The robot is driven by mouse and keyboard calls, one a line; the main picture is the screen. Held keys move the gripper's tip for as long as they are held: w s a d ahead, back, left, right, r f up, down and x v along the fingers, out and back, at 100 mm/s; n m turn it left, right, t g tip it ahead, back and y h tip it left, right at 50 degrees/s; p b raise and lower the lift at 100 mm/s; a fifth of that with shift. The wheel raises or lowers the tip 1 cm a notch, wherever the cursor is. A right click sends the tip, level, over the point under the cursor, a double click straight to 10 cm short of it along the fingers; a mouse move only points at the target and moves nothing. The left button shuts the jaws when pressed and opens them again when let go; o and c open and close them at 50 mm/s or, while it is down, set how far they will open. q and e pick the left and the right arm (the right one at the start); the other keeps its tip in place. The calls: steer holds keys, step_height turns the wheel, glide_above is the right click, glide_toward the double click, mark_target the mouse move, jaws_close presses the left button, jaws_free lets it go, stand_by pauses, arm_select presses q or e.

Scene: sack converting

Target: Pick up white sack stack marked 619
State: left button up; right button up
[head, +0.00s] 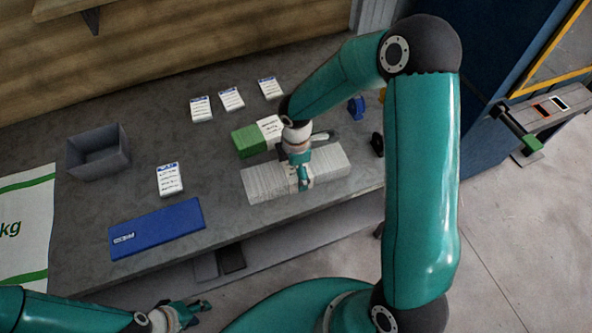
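A long row of white, thin-layered stacks (262,184) lies along the front of the bench; these look like the sack stacks. No number 619 can be read on them. My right gripper (304,184) points down over the middle of this row and hides part of it. I cannot tell whether its fingers touch or grip a stack. My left gripper (201,308) is at the bottom of the view, off the bench's front edge, with its fingers apart and nothing visible between them.
The grey bench (120,185) also holds a grey bin (98,151), a blue folder-like slab (157,229), a green block (249,141) and several white cards with blue headings (169,179). Small blue (356,107) and black items stand right.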

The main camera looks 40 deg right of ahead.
steer(key=shift+f, duration=0.5)
steer(key=shift+r, duration=0.1)
steer(key=c, duration=1.5)
steer(key=shift+o, duration=0.2)
